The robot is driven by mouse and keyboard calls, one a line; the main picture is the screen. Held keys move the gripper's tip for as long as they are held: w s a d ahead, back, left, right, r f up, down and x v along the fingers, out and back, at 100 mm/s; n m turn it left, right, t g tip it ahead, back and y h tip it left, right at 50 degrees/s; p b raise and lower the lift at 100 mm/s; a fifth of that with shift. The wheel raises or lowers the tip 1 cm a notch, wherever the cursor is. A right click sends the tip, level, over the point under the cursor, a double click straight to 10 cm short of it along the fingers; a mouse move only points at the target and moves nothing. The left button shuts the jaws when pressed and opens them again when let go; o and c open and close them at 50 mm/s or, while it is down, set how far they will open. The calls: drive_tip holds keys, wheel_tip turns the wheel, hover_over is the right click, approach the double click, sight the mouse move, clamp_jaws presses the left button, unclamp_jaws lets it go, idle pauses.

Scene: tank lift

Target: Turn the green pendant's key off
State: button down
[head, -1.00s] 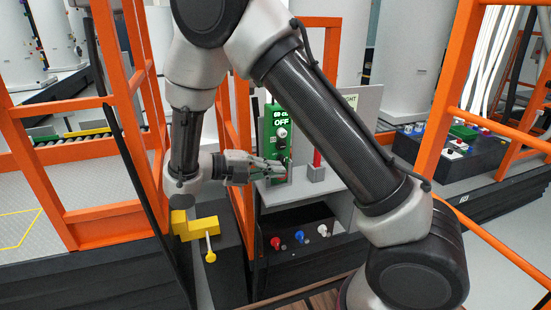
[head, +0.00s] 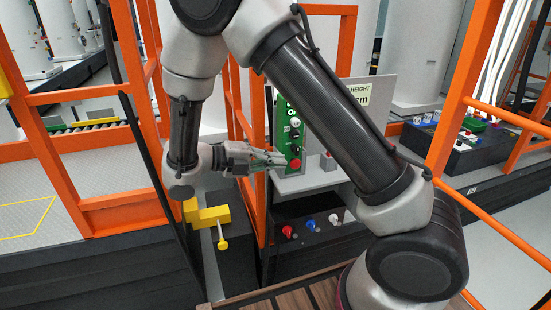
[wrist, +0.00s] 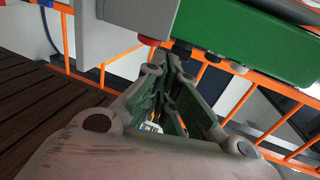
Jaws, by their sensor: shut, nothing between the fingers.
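The green pendant (head: 282,132) stands upright on a grey shelf in the head view, its right side and upper face partly hidden by my arm. It has a red button (head: 295,164) low down and a pale knob (head: 295,122) higher up. My gripper (head: 284,158) is shut and empty, its fingertips just left of the red button; I cannot tell if they touch the pendant. In the wrist view the green pendant (wrist: 245,38) runs across the top right, with a red button (wrist: 148,41) and several dark buttons along its edge, beyond my fingers (wrist: 170,65).
Orange rails (head: 235,120) rise left of the pendant. A yellow block with a lever (head: 209,216) sits below my gripper. Red, blue and white knobs (head: 311,224) sit in a dark bay under the shelf. A black control box (head: 450,145) stands at the right.

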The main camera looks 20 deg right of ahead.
drive_tip(key=a+f+v, duration=0.1)
drive_tip(key=f+v, duration=0.1)
drive_tip(key=v, duration=0.8)
drive_tip(key=s+d+f+m+g+y, duration=0.1)
drive_tip(key=s+d+f+m+y, duration=0.15)
drive_tip(key=f+m, duration=0.4)
drive_tip(key=s+d+r+m+t+y, duration=0.2)
drive_tip(key=s+d+r+m+y, duration=0.4)
drive_tip(key=m, duration=0.8)
drive_tip(key=s+d+r+m+t+y, duration=0.3)
drive_tip(key=s+d+r+m+y, duration=0.3)
drive_tip(key=s+d+r+m, duration=0.4)
drive_tip(key=d+r+m, duration=0.5)
drive_tip(key=d, duration=0.2)
drive_tip(key=shift+d+t+y, duration=0.2)
drive_tip(key=shift+t+y, duration=0.1)
drive_tip(key=shift+y, duration=0.05)
drive_tip(key=c, duration=2.2)
unclamp_jaws()
drive_tip(key=shift+w, duration=0.1)
